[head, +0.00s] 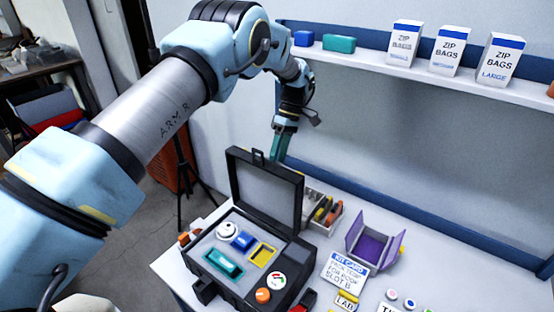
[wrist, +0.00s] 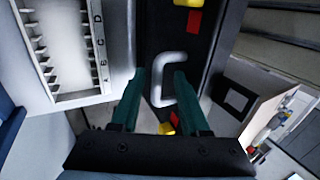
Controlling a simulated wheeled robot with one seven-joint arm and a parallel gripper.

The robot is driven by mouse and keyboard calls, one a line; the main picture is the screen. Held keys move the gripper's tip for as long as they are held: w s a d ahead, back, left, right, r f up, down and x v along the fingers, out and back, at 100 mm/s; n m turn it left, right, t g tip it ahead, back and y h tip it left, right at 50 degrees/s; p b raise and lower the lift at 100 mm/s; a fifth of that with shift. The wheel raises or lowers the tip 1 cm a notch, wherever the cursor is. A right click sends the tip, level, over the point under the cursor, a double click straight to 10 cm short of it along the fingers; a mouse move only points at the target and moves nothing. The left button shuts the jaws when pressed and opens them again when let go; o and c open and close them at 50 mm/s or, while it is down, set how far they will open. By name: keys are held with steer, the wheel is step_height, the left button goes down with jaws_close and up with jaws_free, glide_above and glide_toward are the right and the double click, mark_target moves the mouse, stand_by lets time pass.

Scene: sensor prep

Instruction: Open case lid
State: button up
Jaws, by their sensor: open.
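The black case (head: 240,283) stands on the bench with its lid (head: 264,190) raised roughly upright at the back. A small dark handle (head: 258,155) tops the lid. Inside the case sit a white round part (head: 226,230), a blue block (head: 242,241), a teal piece (head: 222,263) and an empty-looking yellow-rimmed slot (head: 262,254). My gripper (head: 278,157) points down by the lid's upper right, behind it. In the wrist view my gripper (wrist: 160,80) is open, with a pale grey loop handle (wrist: 168,97) on a dark surface showing between the fingers; contact cannot be told.
A bin with coloured items (head: 325,212), a purple open box (head: 372,245) and a kit card (head: 343,270) stand right of the case. Zip bag boxes (head: 447,50) line the shelf above. A labelled rack (wrist: 75,50) shows in the wrist view. Bare wall lies behind the bench.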

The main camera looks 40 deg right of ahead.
step_height(320, 180, up, 10)
steer(key=b, duration=0.3)
steer(key=shift+f, duration=0.1)
steer(key=shift+c, duration=0.4)
